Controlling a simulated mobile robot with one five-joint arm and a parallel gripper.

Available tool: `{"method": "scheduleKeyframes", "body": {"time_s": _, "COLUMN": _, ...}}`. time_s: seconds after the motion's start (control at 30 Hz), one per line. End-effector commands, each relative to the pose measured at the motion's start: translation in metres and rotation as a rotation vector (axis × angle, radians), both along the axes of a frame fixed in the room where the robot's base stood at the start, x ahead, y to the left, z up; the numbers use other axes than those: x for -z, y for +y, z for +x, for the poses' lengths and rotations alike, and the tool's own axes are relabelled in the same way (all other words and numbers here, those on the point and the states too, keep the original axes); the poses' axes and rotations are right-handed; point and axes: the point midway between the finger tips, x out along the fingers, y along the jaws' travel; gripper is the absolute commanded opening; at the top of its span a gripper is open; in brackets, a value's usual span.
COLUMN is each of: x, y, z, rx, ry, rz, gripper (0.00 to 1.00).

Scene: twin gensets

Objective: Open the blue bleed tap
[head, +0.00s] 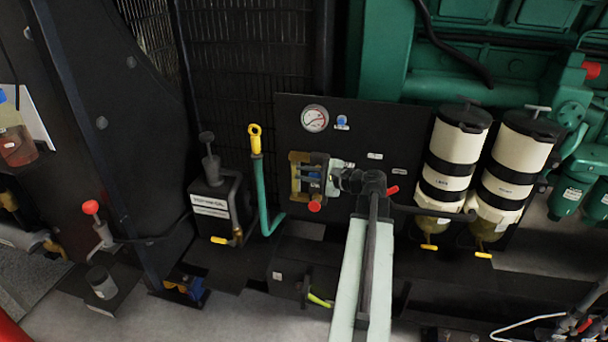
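A small blue knob (342,120), which looks like the bleed tap, sits on the black panel (390,120) just right of the round gauge (315,118). A small pale label is below it. I cannot tell which way it is turned. My gripper (326,178) is in front of the panel, below the blue knob and apart from it, pointing left.
Two cream filter canisters (455,150) with black bands stand right of the panel. A yellow-handled dipstick (255,140) in a green tube and a black hand pump (211,195) are at left. A red-knobbed lever (91,208) is farther left. Grey floor (250,320) shows in front.

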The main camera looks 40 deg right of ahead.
Motion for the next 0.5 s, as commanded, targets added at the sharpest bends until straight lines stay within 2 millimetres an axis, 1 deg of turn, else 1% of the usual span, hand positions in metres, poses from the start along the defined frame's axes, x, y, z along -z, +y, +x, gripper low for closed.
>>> {"method": "scheduleKeyframes", "body": {"time_s": 0.03, "x": 0.0025, "y": 0.0009, "z": -0.0012, "rx": -0.003, "ry": 0.007, "rz": -0.002, "gripper": 0.0}}
{"method": "scheduleKeyframes", "body": {"time_s": 0.27, "x": 0.0023, "y": 0.0012, "z": -0.0018, "rx": -0.004, "ry": 0.024, "rz": -0.011, "gripper": 0.0}}
{"method": "scheduleKeyframes", "body": {"time_s": 0.5, "x": 0.0019, "y": 0.001, "z": -0.003, "rx": -0.005, "ry": 0.114, "rz": -0.066, "gripper": 0.0}}
